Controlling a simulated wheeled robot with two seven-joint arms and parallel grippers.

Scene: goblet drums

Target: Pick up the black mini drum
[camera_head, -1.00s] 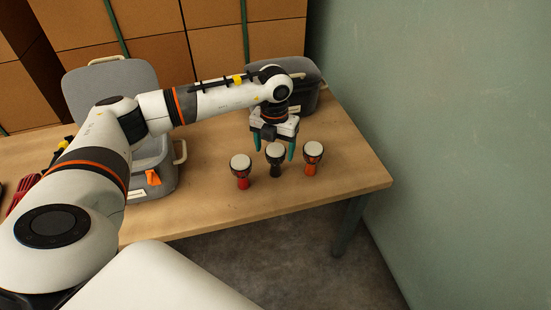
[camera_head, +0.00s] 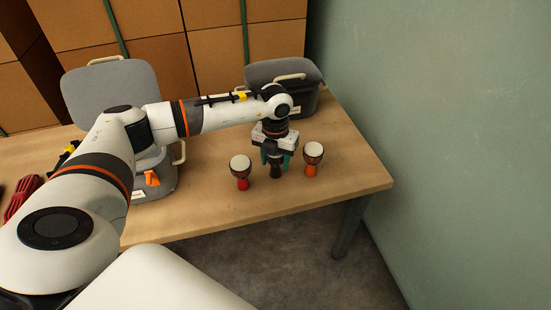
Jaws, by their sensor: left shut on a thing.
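The black mini drum (camera_head: 276,172) stands upright on the wooden table, between two other drums. My left gripper (camera_head: 275,160) is over it from above, with its green fingers on either side, shut on the drum's upper part. The gripper body hides the drum's white top. A red mini drum (camera_head: 242,172) stands just left of it, and an orange-based mini drum (camera_head: 312,158) stands just right. My right gripper is not in view.
An open grey case (camera_head: 165,178) stands left on the table (camera_head: 225,217), and a closed grey case (camera_head: 310,95) stands at the back. Red cable (camera_head: 22,197) lies at the far left. A green wall (camera_head: 440,130) is on the right. The table front is clear.

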